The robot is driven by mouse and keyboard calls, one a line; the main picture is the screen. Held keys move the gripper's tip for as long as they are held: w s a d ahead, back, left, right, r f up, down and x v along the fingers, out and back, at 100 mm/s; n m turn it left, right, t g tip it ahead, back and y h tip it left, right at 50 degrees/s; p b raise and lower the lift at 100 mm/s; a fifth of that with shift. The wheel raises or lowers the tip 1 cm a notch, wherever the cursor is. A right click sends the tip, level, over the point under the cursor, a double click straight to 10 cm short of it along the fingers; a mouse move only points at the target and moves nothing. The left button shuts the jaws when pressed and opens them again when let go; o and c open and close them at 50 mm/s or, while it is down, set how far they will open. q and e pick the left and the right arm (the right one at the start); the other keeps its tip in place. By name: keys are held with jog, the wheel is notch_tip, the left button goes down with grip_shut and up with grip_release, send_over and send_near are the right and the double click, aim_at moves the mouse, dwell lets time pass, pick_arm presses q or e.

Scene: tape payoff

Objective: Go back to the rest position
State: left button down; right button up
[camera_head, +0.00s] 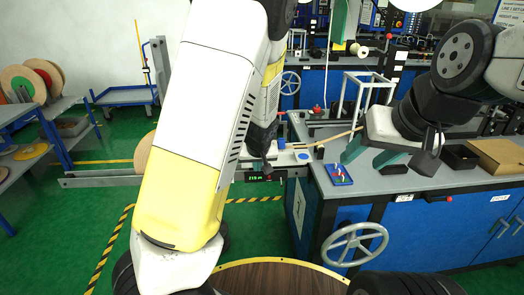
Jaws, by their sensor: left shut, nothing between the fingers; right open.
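My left arm, white and yellow, rises through the middle of the head view and folds down to my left gripper (265,166). This dark gripper is shut and empty, just left of the small metal platform with a blue round part (303,156). My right arm comes in from the right, and my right gripper (430,155) is open above the workbench (400,183), near its front edge. Its fingers are seen partly end-on. A tan strip (338,136) runs from near the platform up over the bench. A tan reel (143,152) is partly hidden behind my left arm.
A green digital display (256,179) sits below the platform. A blue tray with a red part (338,174), dark bins (459,157) and a cardboard box (498,155) are on the bench. A handwheel (354,245) is on its front.

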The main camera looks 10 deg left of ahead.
pick_arm(q)
jog(key=s+a+r+m+h, duration=0.1)
jog(key=s+a+r, duration=0.1)
jog(key=s+r, duration=0.9)
jog(key=s+a+r+m+h, duration=0.2)
jog(key=s+r, duration=0.9)
jog(key=s, duration=0.2)
jog(key=shift+s+a, duration=0.3)
jog(key=shift+s, duration=0.05)
